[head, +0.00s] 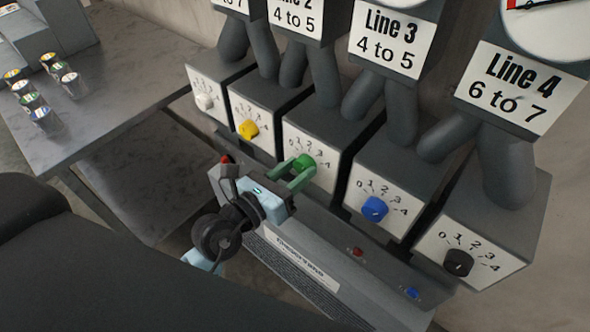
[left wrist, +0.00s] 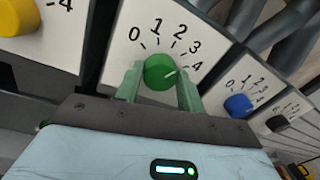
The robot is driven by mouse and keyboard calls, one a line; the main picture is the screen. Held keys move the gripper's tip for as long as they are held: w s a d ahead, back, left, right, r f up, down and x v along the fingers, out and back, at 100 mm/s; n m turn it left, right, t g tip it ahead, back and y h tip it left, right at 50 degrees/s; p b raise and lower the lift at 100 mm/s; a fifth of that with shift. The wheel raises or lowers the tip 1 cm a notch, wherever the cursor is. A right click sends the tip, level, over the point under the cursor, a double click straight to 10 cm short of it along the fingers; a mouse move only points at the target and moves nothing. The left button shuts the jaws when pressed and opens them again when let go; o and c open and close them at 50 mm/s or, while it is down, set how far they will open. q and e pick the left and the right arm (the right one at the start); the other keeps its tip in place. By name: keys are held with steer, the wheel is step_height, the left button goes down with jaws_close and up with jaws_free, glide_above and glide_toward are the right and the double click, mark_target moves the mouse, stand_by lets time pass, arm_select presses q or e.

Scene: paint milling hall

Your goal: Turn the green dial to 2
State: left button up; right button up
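The green dial (head: 304,163) is on the white face of the middle box, with marks 0 to 4 around it. The dial's lower part is partly hidden in the head view. My right gripper is not in view.
White (head: 205,101), yellow (head: 249,129), blue (head: 374,208) and black (head: 458,262) dials sit on neighbouring boxes. Below runs a grey ledge with a red button (head: 357,251) and a blue button (head: 412,292). A metal table (head: 110,95) with small jars stands at left.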

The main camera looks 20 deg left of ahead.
arm_select(q)
steer(key=c, duration=0.3)
steer(key=shift+r+n+p, duration=0.15)
steer(key=shift+n+p, duration=0.3)
steer(key=shift+n, duration=0.05)
steer(key=n+p, duration=0.1)
steer(key=n, duration=0.1)
steer(key=shift+n+p, duration=0.3)
steer(key=shift+p, duration=0.1)
steer(key=shift+n+p, duration=0.5)
steer(key=shift+n, duration=0.3)
steer(key=shift+f+n, duration=0.2)
steer(key=shift+n, duration=0.2)
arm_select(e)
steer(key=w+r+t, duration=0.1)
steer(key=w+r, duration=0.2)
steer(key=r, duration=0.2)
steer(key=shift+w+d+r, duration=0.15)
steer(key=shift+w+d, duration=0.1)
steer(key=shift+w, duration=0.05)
arm_select(q)
steer(key=o, duration=1)
steer(key=shift+c, duration=0.2)
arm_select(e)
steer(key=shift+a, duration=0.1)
